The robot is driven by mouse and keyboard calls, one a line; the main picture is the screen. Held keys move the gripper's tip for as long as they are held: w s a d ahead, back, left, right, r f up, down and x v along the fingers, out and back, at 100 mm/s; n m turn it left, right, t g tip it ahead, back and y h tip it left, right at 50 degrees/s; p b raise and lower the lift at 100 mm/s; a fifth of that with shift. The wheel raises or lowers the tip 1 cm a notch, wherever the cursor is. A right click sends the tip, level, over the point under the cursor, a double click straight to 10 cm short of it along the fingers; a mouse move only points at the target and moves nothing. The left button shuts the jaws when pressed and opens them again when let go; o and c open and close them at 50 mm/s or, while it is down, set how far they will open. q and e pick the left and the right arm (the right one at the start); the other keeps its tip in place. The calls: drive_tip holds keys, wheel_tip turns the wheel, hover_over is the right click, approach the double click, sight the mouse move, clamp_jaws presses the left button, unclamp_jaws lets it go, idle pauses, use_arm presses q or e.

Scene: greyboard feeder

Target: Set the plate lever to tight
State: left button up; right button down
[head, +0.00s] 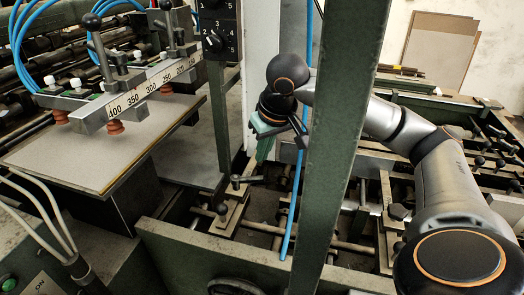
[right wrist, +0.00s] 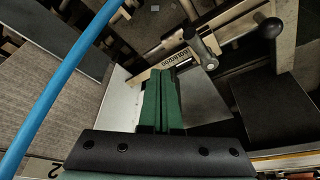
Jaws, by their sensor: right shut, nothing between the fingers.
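A small lever with a black knob (head: 235,182) stands low on the feeder frame, below my right gripper. In the right wrist view a grey lever handle (right wrist: 205,52) with a dark end lies just beyond the fingertips, beside a pale bar with small black print. The fingertips look close to the pale bar; contact cannot be told. My left gripper is not in view.
A green post (head: 335,140) stands in front of my right arm. A blue hose (head: 294,205) hangs beside the gripper. The greyboard stack (head: 95,150) and suction-cup bar (head: 150,90) are at the left. A dial panel (head: 218,30) is above. Rods and frame parts crowd the area below.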

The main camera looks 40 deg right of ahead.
wheel_tip(320, 180, up, 10)
drive_tip(key=s+a+p, duration=0.1)
drive_tip(key=a, duration=0.1)
drive_tip(key=shift+s+a+f, duration=0.25)
drive_tip(key=shift+s+a, duration=0.15)
